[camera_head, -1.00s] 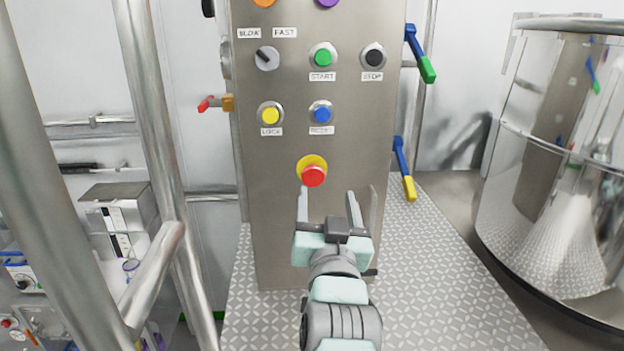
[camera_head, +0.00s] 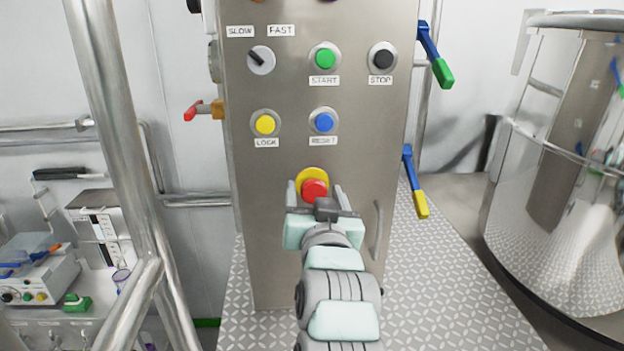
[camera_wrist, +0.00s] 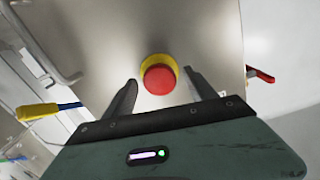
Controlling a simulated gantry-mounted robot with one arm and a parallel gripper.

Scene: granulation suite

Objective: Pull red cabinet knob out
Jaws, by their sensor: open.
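The red knob (camera_head: 314,189) sits on a round yellow base (camera_head: 311,173) on the front of the steel cabinet (camera_head: 275,215), below the lock and reset buttons. My gripper (camera_head: 315,188) is open in front of it, with one finger towards each side of the knob in the head view. In the wrist view the red knob (camera_wrist: 159,79) shows between and just beyond the two spread fingertips (camera_wrist: 160,75). I see no contact, and the jaws are empty. The knob's lower part is partly hidden by my gripper in the head view.
Above are the yellow lock button (camera_head: 265,124), blue reset button (camera_head: 323,122), green start button (camera_head: 325,59) and black stop button (camera_head: 382,58). Valve handles, one with a yellow tip (camera_head: 421,204), stick out at the right side. A steel handle (camera_head: 377,230) is lower right.

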